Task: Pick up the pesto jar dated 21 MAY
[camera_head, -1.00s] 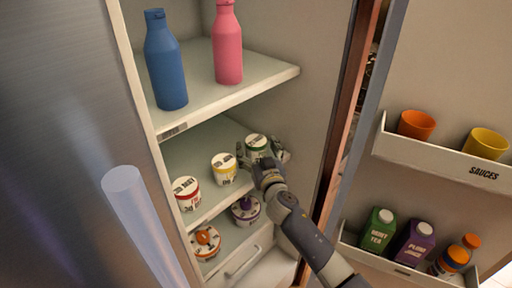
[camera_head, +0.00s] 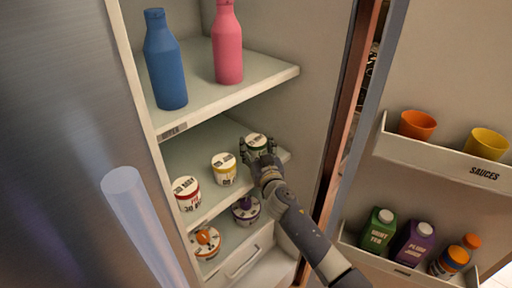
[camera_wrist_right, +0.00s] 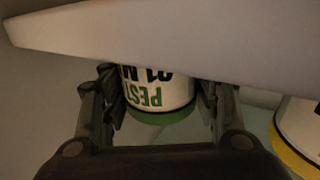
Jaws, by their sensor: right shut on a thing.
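The pesto jar (camera_head: 256,141) is white with a green band and stands on the middle fridge shelf, at its right end. In the right wrist view the jar (camera_wrist_right: 160,92) shows upside down, with "PEST" in green and part of a dark date line, cut off by a pale edge. My right gripper (camera_head: 259,153) is shut on the jar, one finger on each side. Its fingers also show in the right wrist view (camera_wrist_right: 163,98). I cannot tell whether the jar still touches the shelf. My left gripper is not in view.
A yellow-banded jar (camera_head: 224,169) stands just left of the pesto jar, and a red-banded jar (camera_head: 186,194) stands farther left. The upper shelf (camera_head: 200,100) with a blue bottle (camera_head: 166,62) and a pink bottle (camera_head: 227,45) hangs above. The open door's sauce rack (camera_head: 440,164) is at right.

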